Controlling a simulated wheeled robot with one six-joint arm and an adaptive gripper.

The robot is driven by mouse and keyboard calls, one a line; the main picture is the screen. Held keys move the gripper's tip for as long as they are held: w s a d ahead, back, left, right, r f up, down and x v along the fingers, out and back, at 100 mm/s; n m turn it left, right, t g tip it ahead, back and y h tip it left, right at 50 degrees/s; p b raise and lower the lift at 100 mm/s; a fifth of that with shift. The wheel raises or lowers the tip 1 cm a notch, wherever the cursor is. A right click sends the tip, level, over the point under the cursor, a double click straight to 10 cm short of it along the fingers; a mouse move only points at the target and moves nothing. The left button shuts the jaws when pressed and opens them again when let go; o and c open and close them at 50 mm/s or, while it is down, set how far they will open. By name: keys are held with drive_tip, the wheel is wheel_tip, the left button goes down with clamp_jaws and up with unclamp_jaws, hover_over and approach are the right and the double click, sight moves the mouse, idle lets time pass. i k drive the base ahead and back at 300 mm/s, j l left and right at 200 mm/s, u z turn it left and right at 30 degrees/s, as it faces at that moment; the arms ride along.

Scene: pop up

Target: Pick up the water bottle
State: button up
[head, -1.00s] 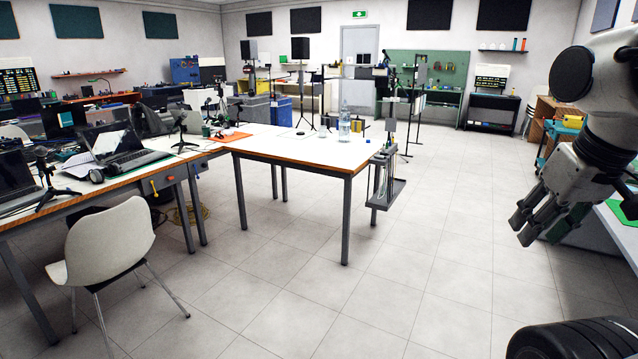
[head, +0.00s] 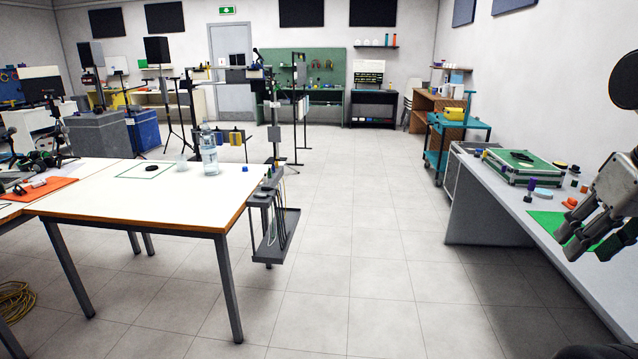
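A clear water bottle (head: 209,152) stands upright near the right end of the white table (head: 120,203), toward its far edge. My gripper (head: 580,243) is at the right edge of the head view, far to the right of the bottle and apart from it. Its dark fingers point down and to the left, and nothing shows held in them.
A clear cup (head: 182,163) and a small blue item (head: 245,169) are near the bottle. A grey rack (head: 275,235) hangs at the table's right end. A bench (head: 500,190) with a green case (head: 525,167) stands on the right. The tiled floor (head: 370,250) between is clear.

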sight(207, 141)
drive_tip(key=i+l+u, duration=0.1)
drive_tip(key=i, duration=0.45)
drive_tip(key=i+l+u, duration=0.1)
drive_tip(key=i, duration=0.5)
drive_tip(key=i+l+u, duration=0.1)
drive_tip(key=i, duration=0.45)
drive_tip(key=i+l+u, duration=0.15)
drive_tip(key=i+u, duration=0.3)
drive_tip(key=i+l+u, duration=0.2)
drive_tip(key=u, duration=0.25)
drive_tip(key=i+l+u, duration=0.25)
drive_tip(key=l+u, duration=0.15)
drive_tip(key=i+l+u, duration=0.2)
drive_tip(key=l+u, duration=0.25)
drive_tip(key=i+l+u, duration=0.25)
drive_tip(key=l, duration=0.2)
drive_tip(key=l+u, duration=0.25)
drive_tip(key=l, duration=0.15)
drive_tip(key=l+u, duration=0.3)
drive_tip(key=l, duration=0.15)
